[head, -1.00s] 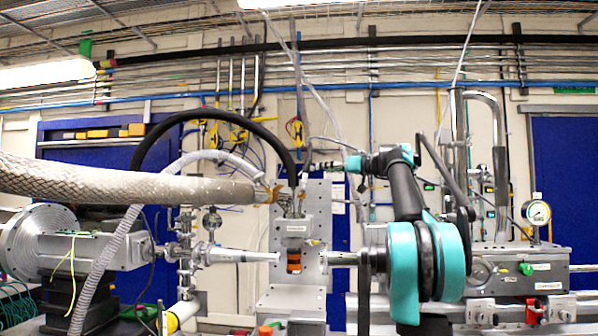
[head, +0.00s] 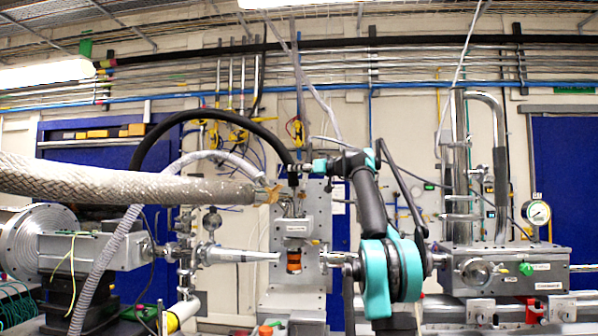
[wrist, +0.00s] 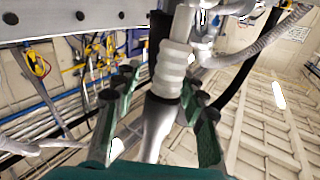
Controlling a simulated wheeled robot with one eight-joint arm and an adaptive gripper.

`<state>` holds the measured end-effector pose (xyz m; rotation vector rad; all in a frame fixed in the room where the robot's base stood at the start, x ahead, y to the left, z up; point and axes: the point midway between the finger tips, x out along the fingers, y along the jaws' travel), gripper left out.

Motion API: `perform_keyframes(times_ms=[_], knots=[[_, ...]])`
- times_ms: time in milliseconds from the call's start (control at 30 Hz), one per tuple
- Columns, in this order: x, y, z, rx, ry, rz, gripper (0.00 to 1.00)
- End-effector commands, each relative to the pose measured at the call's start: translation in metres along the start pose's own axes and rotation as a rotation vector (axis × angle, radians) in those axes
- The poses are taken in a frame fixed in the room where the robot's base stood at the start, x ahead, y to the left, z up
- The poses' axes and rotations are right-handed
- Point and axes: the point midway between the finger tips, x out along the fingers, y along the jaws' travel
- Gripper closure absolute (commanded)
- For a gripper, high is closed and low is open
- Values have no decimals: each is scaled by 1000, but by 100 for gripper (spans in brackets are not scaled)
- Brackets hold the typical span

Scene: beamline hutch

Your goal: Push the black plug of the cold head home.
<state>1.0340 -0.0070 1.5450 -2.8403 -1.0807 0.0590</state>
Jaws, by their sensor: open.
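The cold head (head: 294,228) is a grey block on a metal stand, with an orange-copper part below it. Its black plug (head: 293,181) is at the top, where a thick black hose arcs in from the left. How deep it sits cannot be told. My gripper (head: 308,167) is at plug height, just right of the plug's upper end. In the wrist view my gripper (wrist: 163,90) is open, its green fingers on either side of a pale ribbed piece and a silver tapered piece. Contact cannot be told. A black part behind the pale piece may be the plug or hose.
A braided hose (head: 120,180) and a white corrugated hose (head: 110,260) cross the left side. A beam pipe (head: 235,256) meets the stand from the left. A metal box with a gauge (head: 537,212) stands right. Thin clear tubing hangs above the cold head.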

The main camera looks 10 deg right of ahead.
Motion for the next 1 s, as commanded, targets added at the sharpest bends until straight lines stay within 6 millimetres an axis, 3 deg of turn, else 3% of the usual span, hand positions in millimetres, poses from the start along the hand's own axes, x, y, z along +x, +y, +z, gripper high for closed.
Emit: perform_keyframes(times_ms=[167,500,1000], knots=[[0,0,0,0,0,0,58],[0,0,0,0,0,0,100],[0,0,4,0,0,0,100]])
